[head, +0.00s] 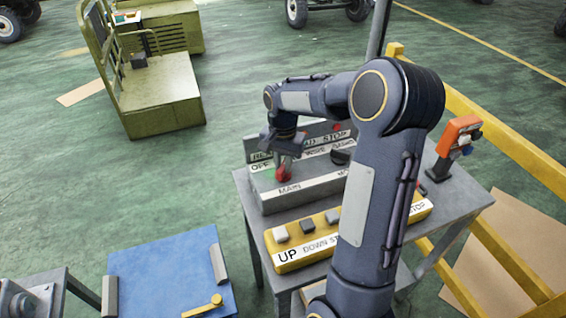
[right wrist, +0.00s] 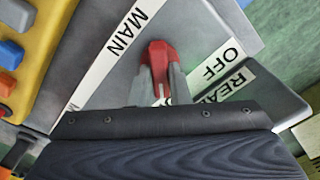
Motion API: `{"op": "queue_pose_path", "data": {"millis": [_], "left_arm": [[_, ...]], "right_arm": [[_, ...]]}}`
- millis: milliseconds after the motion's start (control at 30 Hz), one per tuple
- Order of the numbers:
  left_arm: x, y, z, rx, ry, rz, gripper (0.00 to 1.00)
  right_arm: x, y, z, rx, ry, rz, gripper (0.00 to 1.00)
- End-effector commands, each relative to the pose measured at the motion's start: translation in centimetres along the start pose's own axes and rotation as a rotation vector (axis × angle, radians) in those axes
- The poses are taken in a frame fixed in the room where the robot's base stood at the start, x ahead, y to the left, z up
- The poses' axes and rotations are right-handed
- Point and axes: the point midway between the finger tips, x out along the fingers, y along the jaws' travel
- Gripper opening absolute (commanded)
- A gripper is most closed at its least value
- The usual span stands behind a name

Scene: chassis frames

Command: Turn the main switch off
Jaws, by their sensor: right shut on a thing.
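The main switch (head: 283,173) is a red handle on a grey control panel (head: 310,190), above the word MAIN and beside the label OFF. My right gripper (head: 287,158) reaches down to it from above. In the right wrist view the red handle (right wrist: 158,62) stands between the gripper's fingers (right wrist: 160,85), which are shut on it. It is near the OFF label (right wrist: 222,62); its exact turn angle is hard to tell, as the gripper hides part of it. My left gripper is not in view.
A yellow pendant box (head: 300,248) with UP and DOWN buttons lies in front of the panel on the grey table (head: 465,195). An orange device (head: 458,136) stands at the right. A yellow rail (head: 500,145) runs behind. A blue board (head: 165,270) is at lower left.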

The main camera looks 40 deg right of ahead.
Motion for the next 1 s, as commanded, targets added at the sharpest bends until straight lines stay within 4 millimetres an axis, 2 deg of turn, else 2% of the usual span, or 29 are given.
{"op": "queue_pose_path", "data": {"millis": [267,1000], "left_arm": [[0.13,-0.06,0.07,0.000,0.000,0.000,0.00],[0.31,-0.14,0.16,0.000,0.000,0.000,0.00]], "right_arm": [[-0.03,-0.01,-0.02,-0.163,0.000,-0.001,0.00],[-0.09,0.00,-0.04,-0.860,0.001,0.000,0.00]]}}
